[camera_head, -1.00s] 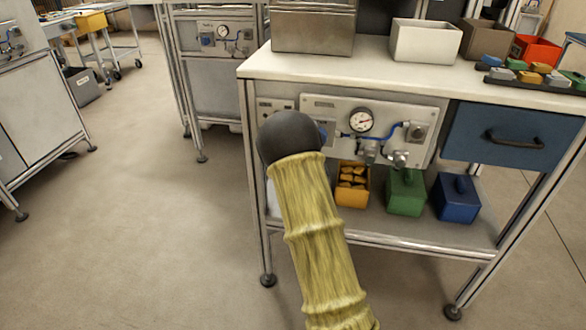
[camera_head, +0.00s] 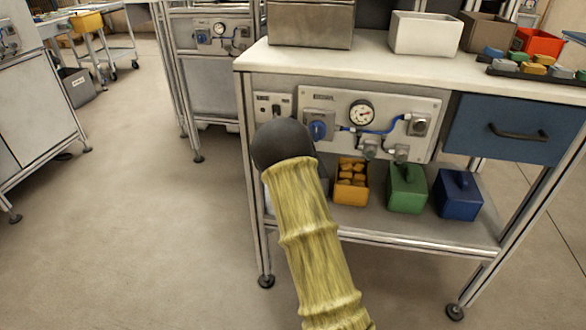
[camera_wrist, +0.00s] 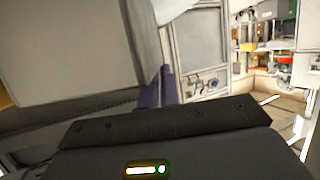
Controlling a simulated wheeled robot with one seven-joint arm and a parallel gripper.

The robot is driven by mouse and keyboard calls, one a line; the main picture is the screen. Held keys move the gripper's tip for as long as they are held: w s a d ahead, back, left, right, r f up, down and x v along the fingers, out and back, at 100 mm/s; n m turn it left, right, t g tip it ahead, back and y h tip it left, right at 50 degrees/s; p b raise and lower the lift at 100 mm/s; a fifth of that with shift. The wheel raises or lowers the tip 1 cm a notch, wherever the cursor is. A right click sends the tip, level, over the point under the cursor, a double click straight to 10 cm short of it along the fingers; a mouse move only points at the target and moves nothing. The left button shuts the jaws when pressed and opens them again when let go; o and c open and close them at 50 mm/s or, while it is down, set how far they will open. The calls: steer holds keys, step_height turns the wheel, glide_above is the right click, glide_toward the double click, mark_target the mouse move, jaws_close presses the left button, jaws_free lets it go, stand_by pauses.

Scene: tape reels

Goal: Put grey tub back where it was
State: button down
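A pale grey thing (camera_head: 323,187) shows in part on the lower shelf (camera_head: 430,226), beside my arm and left of the orange bin. It may be the grey tub, but my arm hides most of it. In the wrist view a large flat pale grey surface (camera_wrist: 65,50) fills the upper left, very close; I cannot tell whether it is the tub. My gripper (camera_wrist: 157,88) shows there as dark purple fingers next to that surface. I cannot tell whether they hold it. In the head view my arm hides the gripper.
On the shelf stand an orange bin with contents (camera_head: 351,193), a green box (camera_head: 407,190) and a blue box (camera_head: 458,197). Above are a gauge panel (camera_head: 340,103) and a blue drawer (camera_head: 512,130). The worktop (camera_head: 370,60) holds a metal bin (camera_head: 310,25) and a white bin (camera_head: 427,33).

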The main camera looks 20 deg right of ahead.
steer(key=c, duration=1.6)
jaws_free()
steer(key=shift+a, duration=0.1)
steer(key=p+v, duration=0.4)
steer(key=v, duration=0.8)
steer(key=shift+r, duration=0.1)
steer(key=s+a+r+g+y, duration=0.1)
steer(key=s+a+g, duration=0.2)
steer(key=s, duration=0.5)
steer(key=s+a+r+n+g+y, duration=0.1)
steer(key=s+a+g, duration=0.3)
steer(key=s, duration=0.5)
steer(key=s+a+r+n+g+y, duration=0.1)
steer(key=s+a+g, duration=0.3)
steer(key=s+a, duration=0.2)
steer(key=shift+s+a+r, duration=0.15)
steer(key=shift+s+r, duration=0.05)
steer(key=shift+s, duration=0.45)
steer(key=shift+s+a+r, duration=0.15)
steer(key=shift+s+a, duration=0.05)
steer(key=shift+s, duration=0.4)
